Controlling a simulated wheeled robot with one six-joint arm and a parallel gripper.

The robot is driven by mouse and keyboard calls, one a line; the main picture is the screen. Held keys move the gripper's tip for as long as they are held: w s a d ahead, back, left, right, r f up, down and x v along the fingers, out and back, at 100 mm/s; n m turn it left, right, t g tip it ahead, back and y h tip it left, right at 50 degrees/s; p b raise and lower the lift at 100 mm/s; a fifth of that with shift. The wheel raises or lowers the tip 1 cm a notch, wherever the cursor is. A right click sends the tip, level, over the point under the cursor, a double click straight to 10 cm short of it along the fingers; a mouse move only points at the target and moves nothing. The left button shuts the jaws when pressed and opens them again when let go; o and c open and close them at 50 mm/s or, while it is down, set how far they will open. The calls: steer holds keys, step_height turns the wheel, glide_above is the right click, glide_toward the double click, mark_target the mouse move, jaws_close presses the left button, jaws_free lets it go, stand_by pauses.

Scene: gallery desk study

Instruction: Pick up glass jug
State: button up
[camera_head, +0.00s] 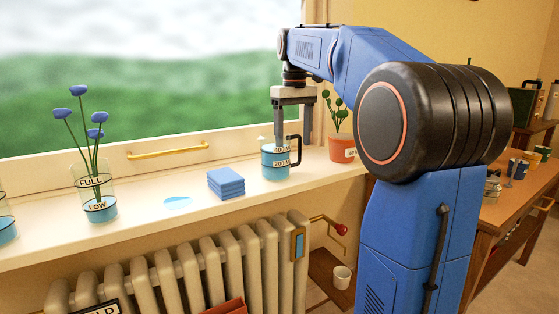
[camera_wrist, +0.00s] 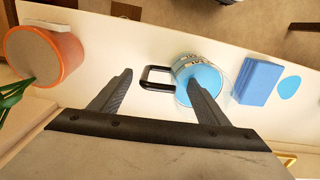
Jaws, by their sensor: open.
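The glass jug (camera_head: 275,165) stands upright on the white windowsill, with blue liquid inside, printed level marks and a black handle on its right. My gripper (camera_head: 293,140) points down over the jug's handle side, its fingers apart. In the wrist view my gripper (camera_wrist: 156,78) has its right finger over the jug's mouth, covering part of the rim. Its left finger is beyond the black handle (camera_wrist: 157,78), which lies between the fingers. The jug (camera_wrist: 200,72) shows blue liquid from above. I cannot tell whether a finger touches the jug or how deep it reaches.
Left of the jug lie a stack of blue cloths or pads (camera_head: 226,183) and a blue puddle (camera_head: 178,202). A vase of blue flowers (camera_head: 101,207) stands farther left. A potted plant (camera_head: 342,148) is close on the right. A radiator (camera_head: 185,270) is below the sill; the window is behind.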

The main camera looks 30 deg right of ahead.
steer(key=shift+f, duration=2.85)
steer(key=shift+w, duration=0.1)
steer(key=c, duration=1.7)
steer(key=shift+r, duration=0.15)
step_height(320, 180, up, 10)
steer(key=shift+f, duration=0.15)
